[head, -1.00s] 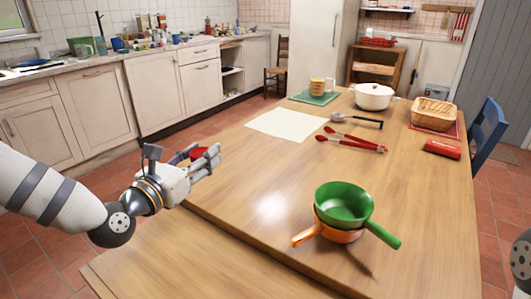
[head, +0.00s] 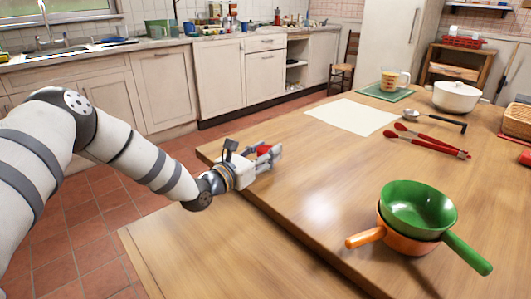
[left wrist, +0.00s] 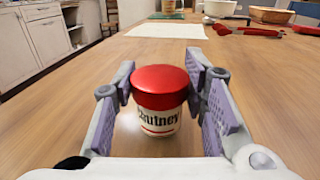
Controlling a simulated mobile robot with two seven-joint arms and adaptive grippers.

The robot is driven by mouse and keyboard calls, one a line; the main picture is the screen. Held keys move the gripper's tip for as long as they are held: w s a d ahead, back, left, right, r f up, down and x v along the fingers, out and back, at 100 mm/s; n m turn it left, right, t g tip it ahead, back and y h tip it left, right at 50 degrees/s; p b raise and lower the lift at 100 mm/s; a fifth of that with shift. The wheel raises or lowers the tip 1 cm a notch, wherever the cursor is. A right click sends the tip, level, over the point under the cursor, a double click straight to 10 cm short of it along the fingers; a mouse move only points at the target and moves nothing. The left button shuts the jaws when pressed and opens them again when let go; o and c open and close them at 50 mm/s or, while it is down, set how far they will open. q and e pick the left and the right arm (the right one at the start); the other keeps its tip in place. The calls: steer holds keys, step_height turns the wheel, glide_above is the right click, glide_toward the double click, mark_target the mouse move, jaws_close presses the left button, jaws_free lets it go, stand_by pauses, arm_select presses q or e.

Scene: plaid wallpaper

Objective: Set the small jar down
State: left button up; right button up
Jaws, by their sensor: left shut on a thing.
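The small jar (left wrist: 159,101) has a red lid and a white label reading "Chutney". In the left wrist view it stands upright between the fingers of my left gripper (left wrist: 165,108), which is shut on it. In the head view my left gripper (head: 268,157) is at the near left edge of the wooden table (head: 310,200), with a bit of the jar's red lid (head: 264,151) showing. The rest of the jar is hidden there by the gripper. I cannot tell whether its base touches the table. My right gripper is not in view.
A green pan (head: 418,208) rests in an orange pan (head: 366,236) at the right front. A pale paper sheet (head: 352,116), red tongs (head: 425,146), a ladle (head: 435,121) and a white pot (head: 456,96) are farther back. The tabletop between gripper and pans is clear.

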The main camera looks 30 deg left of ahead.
arm_select(q)
steer(key=shift+f, duration=0.1)
steer(key=o, duration=1.3)
steer(key=shift+r, duration=0.3)
steer(key=s, duration=0.3)
steer(key=s+a+p, duration=0.1)
steer(key=s, duration=0.3)
steer(key=s+a+p, duration=0.1)
steer(key=s, duration=0.2)
steer(key=shift+s, duration=0.35)
steer(key=shift+s+f, duration=0.2)
steer(key=shift+s, duration=0.35)
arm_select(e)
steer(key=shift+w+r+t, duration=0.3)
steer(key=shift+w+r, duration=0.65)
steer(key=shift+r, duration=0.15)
